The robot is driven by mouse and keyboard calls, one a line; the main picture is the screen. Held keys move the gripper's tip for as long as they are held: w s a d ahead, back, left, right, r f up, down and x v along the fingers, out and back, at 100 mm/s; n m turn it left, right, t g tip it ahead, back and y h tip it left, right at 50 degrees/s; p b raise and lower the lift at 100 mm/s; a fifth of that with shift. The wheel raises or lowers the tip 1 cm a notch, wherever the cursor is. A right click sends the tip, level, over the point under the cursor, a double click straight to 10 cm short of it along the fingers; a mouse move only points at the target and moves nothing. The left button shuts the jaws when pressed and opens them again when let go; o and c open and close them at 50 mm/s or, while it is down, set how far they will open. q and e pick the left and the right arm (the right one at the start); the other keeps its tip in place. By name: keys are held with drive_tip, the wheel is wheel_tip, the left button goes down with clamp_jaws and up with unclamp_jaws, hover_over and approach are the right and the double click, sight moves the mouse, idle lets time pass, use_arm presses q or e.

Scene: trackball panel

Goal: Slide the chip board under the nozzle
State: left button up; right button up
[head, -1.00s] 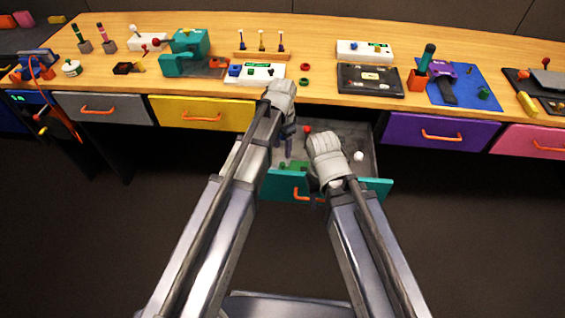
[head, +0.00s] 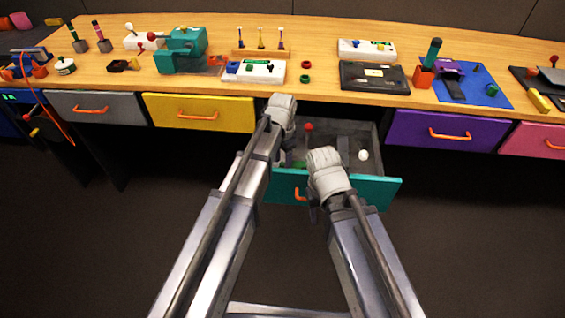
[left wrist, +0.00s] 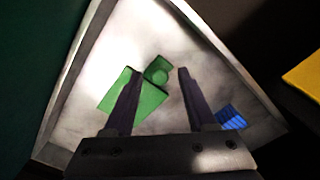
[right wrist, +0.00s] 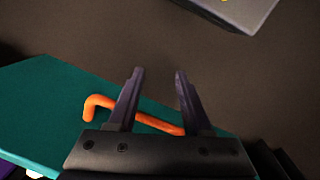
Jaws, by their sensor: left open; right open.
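A flat green board (left wrist: 148,101) with a smaller raised green block (left wrist: 158,71) beside it lies in the open teal drawer; I cannot tell if it is the chip board. My left gripper (left wrist: 155,78) is open and empty above these green pieces. In the head view it hangs over the drawer's left part. A teal machine (head: 181,50) stands on the bench at the back left; its nozzle cannot be made out. My right gripper (right wrist: 158,75) is open and empty at the drawer front (head: 375,191), near its orange handle (right wrist: 150,122).
A blue piece (left wrist: 231,117) lies in the drawer, as do a red ball (head: 309,127) and a white ball (head: 363,155). A white panel (head: 254,71), a black case (head: 374,77) and a blue mat (head: 492,88) are on the bench. The yellow drawer (head: 200,113) is shut.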

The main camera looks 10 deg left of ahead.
use_arm(q)
drive_tip(key=shift+c, duration=0.2)
clamp_jaws()
idle(1.1)
